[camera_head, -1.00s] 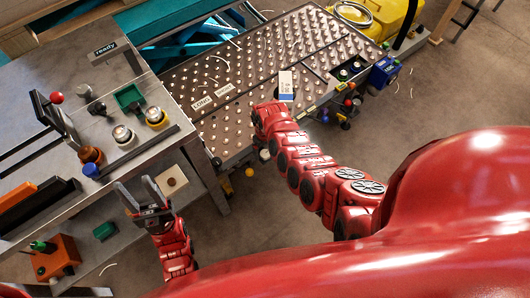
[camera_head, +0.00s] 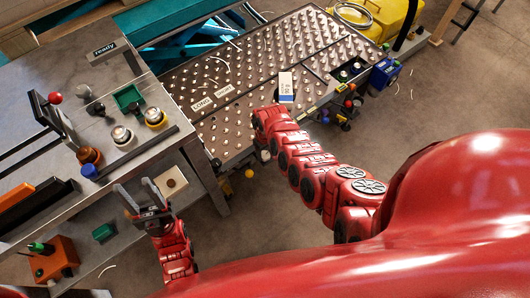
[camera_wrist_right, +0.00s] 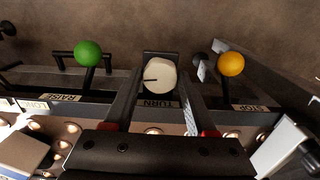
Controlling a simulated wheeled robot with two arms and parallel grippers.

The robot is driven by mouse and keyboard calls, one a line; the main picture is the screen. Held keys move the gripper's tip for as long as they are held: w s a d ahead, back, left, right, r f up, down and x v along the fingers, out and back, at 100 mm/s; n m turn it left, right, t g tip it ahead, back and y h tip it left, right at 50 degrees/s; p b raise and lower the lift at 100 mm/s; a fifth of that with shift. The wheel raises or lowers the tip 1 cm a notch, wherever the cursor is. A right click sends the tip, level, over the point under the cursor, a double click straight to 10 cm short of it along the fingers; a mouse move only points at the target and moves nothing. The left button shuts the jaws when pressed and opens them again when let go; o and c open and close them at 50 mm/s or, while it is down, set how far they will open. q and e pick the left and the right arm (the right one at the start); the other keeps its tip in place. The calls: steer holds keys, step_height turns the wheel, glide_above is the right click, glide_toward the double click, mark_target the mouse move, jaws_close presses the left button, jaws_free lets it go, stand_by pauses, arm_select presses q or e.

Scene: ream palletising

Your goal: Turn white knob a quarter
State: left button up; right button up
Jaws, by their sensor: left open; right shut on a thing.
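The white knob (camera_wrist_right: 160,76) sits above a "TURN" label in the right wrist view, with a dark line mark on its face pointing left. My right gripper (camera_wrist_right: 160,90) has its two fingers on either side of the knob and is shut on it. In the head view the knob is hidden by my right arm, which reaches to the near edge of the studded table. My left gripper (camera_head: 143,197) is open and empty, in front of the grey workbench at the left.
A green ball lever (camera_wrist_right: 88,54) by the "RAISE" label is left of the knob, and a yellow ball lever (camera_wrist_right: 231,64) by "STOP" is right of it. The studded table (camera_head: 250,75) carries a small white and blue box (camera_head: 286,86). The grey workbench (camera_head: 40,75) holds several knobs and buttons.

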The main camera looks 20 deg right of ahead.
steer(key=shift+r+n, duration=0.15)
steer(key=shift+n, duration=0.15)
steer(key=shift+w+p, duration=0.1)
steer(key=shift+p, duration=0.25)
steer(key=shift+d+n, duration=0.1)
steer(key=shift+n, duration=2)
steer(key=shift+f+n+b, duration=0.2)
steer(key=shift+n+b, duration=0.3)
steer(key=shift+n, duration=0.5)
steer(key=shift+r+n, duration=0.1)
steer(key=shift+n, duration=0.2)
steer(key=o, duration=1.4)
steer(key=shift+c, duration=0.2)
